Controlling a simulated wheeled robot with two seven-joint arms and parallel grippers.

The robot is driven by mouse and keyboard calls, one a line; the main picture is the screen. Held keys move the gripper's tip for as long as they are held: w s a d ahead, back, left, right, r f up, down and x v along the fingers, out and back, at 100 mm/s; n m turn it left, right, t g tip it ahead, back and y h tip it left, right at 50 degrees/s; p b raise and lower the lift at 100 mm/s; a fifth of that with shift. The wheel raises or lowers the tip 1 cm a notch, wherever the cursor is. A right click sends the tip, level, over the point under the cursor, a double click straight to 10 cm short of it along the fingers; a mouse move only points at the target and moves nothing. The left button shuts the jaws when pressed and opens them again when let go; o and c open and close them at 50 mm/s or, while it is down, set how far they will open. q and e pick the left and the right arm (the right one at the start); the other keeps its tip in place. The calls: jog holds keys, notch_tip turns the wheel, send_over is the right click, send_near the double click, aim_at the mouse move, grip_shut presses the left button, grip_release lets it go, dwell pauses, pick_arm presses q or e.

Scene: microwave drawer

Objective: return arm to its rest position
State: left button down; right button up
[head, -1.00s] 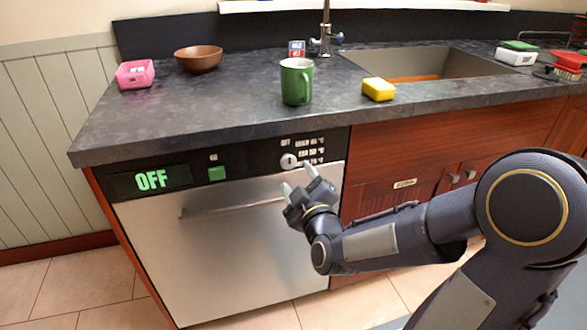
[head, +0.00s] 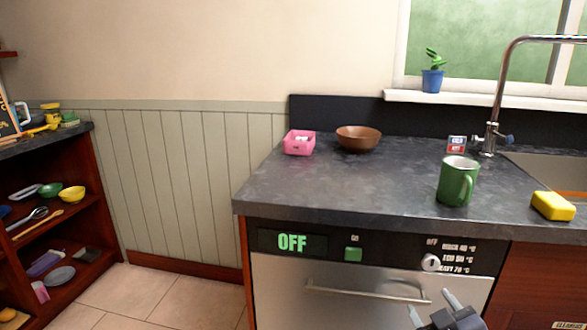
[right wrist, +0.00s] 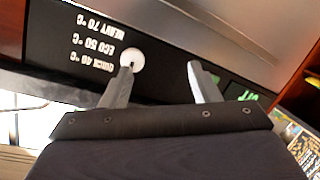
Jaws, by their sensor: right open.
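My right gripper (head: 432,305) is at the bottom of the head view, in front of the dishwasher's steel door (head: 280,285). Its two fingers are apart with nothing between them. In the right wrist view the open gripper (right wrist: 160,82) points at the control panel (right wrist: 95,30). One fingertip appears close to the white round knob (right wrist: 132,60); I cannot tell whether they touch. The knob also shows in the head view (head: 431,262), above the gripper. The panel's display (head: 292,242) reads OFF. My left gripper is not in view.
The dark countertop (head: 340,190) holds a green mug (head: 456,182), a yellow sponge (head: 553,206), a brown bowl (head: 358,138) and a pink container (head: 299,143). The door handle (head: 365,293) sticks out below the panel. Open shelves (head: 75,222) stand at left. Floor between is clear.

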jog(key=s+a+f+m+g+y+p, duration=0.1)
jog(key=s+a+f+m+g+y, duration=0.25)
jog(key=s, duration=0.65)
jog(key=s+a+m+g+y+p, duration=0.1)
jog(key=s+a+m+g+y, duration=0.2)
jog(key=s+g, duration=0.55)
notch_tip(320, 180, up, 24)
jog(key=s+a+t+h+p, duration=0.1)
jog(key=t+p, duration=0.1)
jog(key=p, duration=2.1)
jog(key=shift+s+p, duration=0.3)
jog(key=shift+a+r, duration=0.1)
